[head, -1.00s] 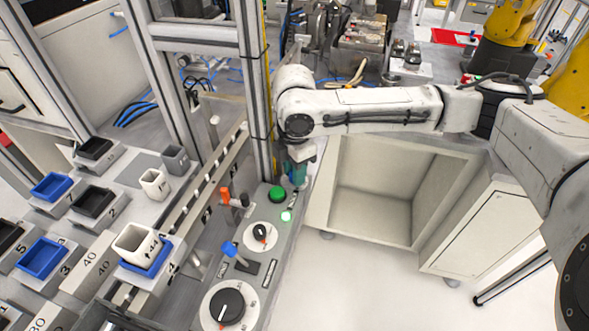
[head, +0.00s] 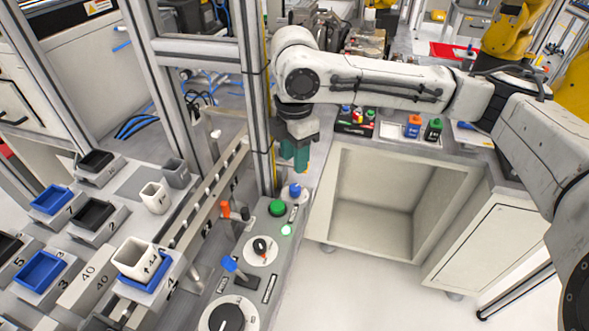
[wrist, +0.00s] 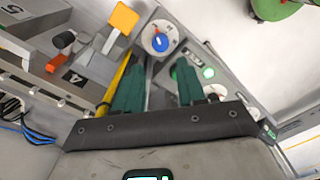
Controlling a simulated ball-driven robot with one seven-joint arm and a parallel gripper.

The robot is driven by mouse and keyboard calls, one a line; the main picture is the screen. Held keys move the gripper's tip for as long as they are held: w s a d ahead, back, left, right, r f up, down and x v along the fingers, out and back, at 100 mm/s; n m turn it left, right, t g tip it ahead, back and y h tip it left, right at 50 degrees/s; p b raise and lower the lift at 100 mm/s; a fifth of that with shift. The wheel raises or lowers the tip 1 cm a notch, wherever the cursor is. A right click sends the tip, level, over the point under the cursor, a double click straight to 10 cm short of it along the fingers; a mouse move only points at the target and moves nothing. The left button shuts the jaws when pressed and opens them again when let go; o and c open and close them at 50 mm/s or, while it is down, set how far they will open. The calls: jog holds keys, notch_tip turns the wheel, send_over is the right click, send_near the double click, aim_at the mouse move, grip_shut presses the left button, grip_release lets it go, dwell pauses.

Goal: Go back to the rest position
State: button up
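My gripper (head: 300,158) hangs below my arm's wrist above the far end of the grey control panel (head: 268,238). Its green fingers stand apart with nothing seen between them in the wrist view (wrist: 160,72). A blue knob on a white round base (head: 295,191) lies just below the fingertips in the head view, with a visible gap. The same blue knob (wrist: 160,42) shows beyond the fingers in the wrist view. The panel's green button (head: 277,207) and lit green button (head: 286,230) are beside it.
A metal frame post (head: 257,110) stands close left of my gripper. Numbered holders with blue and black trays and white cups (head: 135,250) lie at left. An open cabinet (head: 375,205) and a counter with small coloured boxes (head: 414,126) are at right. The floor in front is clear.

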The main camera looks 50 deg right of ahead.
jog(key=shift+r, duration=0.9)
